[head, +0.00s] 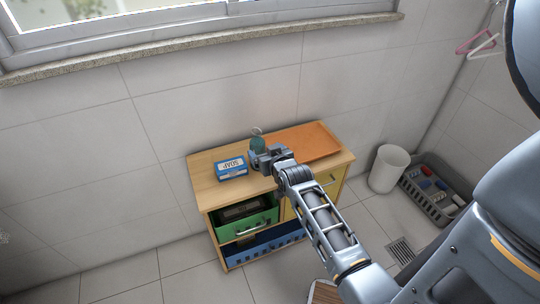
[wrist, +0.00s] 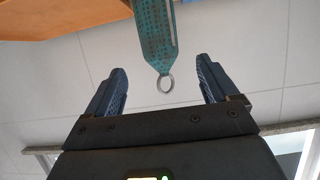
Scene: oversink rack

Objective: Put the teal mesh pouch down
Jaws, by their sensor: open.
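The teal mesh pouch (head: 258,144) shows on top of the wooden cabinet (head: 204,186), with a ring at its upper end. In the wrist view the pouch (wrist: 155,30) shows at the top centre, and its metal ring (wrist: 166,84) lies between my two spread fingers. My gripper (head: 266,156) is right at the pouch in the head view and hides its lower part. In the wrist view my gripper (wrist: 162,68) is open, with clear gaps between both fingers and the ring. The pouch's underside is hidden, so its contact with the cabinet top cannot be seen.
A blue and white soap box (head: 231,169) sits left of the pouch. An orange board (head: 305,141) lies on the right of the cabinet top. The green drawer (head: 247,224) is open. A white bin (head: 388,168) and grey basket (head: 432,190) stand on the floor at right.

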